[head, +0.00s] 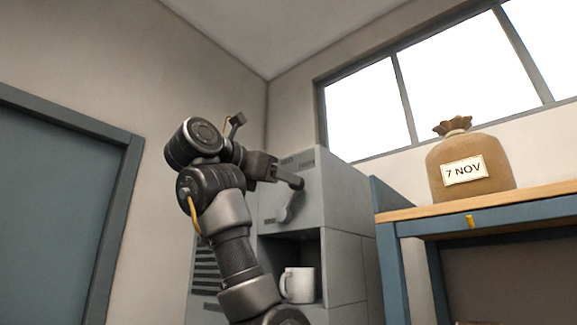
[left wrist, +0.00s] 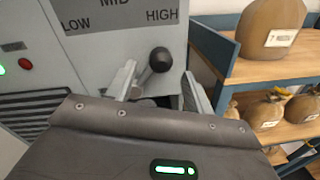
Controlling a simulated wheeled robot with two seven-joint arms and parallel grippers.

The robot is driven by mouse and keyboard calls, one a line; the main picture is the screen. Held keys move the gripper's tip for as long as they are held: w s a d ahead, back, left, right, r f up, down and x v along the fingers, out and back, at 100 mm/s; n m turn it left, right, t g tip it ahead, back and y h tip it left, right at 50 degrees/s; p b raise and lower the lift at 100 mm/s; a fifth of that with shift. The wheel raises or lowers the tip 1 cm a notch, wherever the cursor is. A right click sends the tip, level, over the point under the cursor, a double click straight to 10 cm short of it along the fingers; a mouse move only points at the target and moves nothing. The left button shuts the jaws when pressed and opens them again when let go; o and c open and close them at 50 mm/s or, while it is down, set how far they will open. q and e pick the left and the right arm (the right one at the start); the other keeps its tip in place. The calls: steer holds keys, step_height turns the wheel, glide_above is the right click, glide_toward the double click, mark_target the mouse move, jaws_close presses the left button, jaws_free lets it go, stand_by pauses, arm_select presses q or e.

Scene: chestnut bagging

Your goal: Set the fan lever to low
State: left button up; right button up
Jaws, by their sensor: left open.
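The fan lever (left wrist: 160,61) has a round black knob and shows in the left wrist view, on the grey machine's front below the word HIGH. The label plate (left wrist: 110,17) above it reads LOW at left, MID in the middle and HIGH at right. My left gripper (left wrist: 161,88) is open, with one finger on each side of the lever; I cannot tell whether either touches it.
A white mug (head: 298,285) stands in the cabinet's open niche below my arm. A brown sack (head: 470,170) labelled 7 NOV stands on a wooden-topped blue shelf (head: 500,204) at right. A red button (left wrist: 25,64) and a green light (left wrist: 2,70) are left of the lever.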

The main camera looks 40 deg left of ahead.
mark_target(290, 185)
arm_select(q)
steer(key=w+p, duration=0.1)
steer(key=w, duration=0.3)
steer(key=shift+d+p, duration=0.15)
steer(key=shift+p, duration=0.15)
steer(key=shift+s, duration=0.1)
arm_select(e)
step_height(290, 185, up, 3)
steer(key=shift+a+f, duration=0.15)
